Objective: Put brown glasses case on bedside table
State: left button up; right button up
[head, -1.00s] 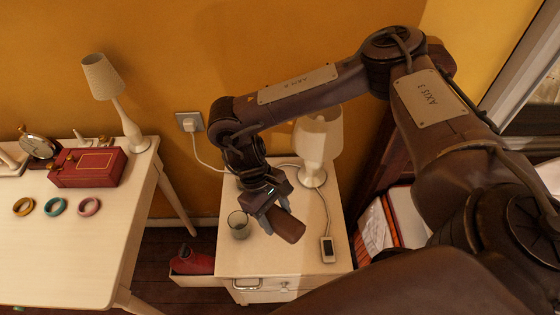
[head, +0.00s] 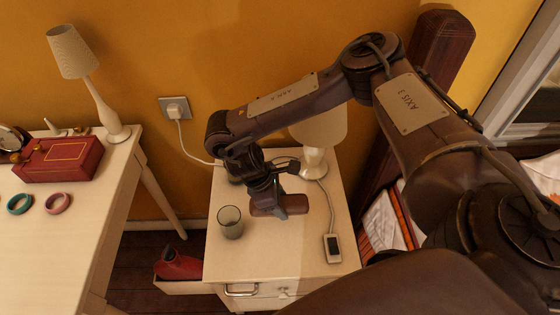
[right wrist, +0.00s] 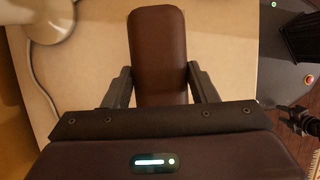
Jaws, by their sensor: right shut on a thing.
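The brown glasses case (head: 295,204) is at the middle of the bedside table (head: 265,262). My right gripper (head: 280,206) is shut on it from above. In the right wrist view the case (right wrist: 158,55) lies between the two fingers (right wrist: 160,88), with its long end pointing away from the palm. The case is low over the tabletop; I cannot tell whether it touches.
On the bedside table, a glass (head: 231,222) stands left of the case, a lamp (head: 318,135) behind it, and a small corded device (head: 333,247) at the right. An open drawer holds a red item (head: 178,265). A desk with a red box (head: 58,160) stands at left.

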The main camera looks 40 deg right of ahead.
aim_at(280, 220)
pick_arm(q)
jog(key=shift+w+d+r+b, duration=0.1)
jog(key=shift+w+d+b, duration=0.15)
jog(key=shift+w, duration=0.65)
jog(key=shift+w+d+f+b, duration=0.15)
jog(key=shift+w+b, duration=0.25)
jog(key=shift+w, duration=0.5)
jog(key=shift+w+d+r+b, duration=0.15)
jog(key=shift+w+d+b, duration=0.15)
jog(key=shift+w, duration=0.6)
pick_arm(e)
jog(key=shift+f, duration=3.25)
jog(key=shift+f, duration=0.15)
jog(key=o, duration=1)
pick_arm(q)
jog(key=shift+w, duration=0.1)
pick_arm(e)
jog(key=p+v, duration=0.3)
jog(key=v, duration=0.8)
jog(key=shift+w+r, duration=0.1)
jog(key=shift+r, duration=0.2)
pick_arm(q)
jog(key=s+a, duration=0.1)
jog(key=s, duration=0.5)
jog(key=shift+a+r, duration=0.15)
jog(key=shift+r, duration=0.05)
pick_arm(e)
jog(key=shift+a+r, duration=0.15)
jog(key=shift+r, duration=0.2)
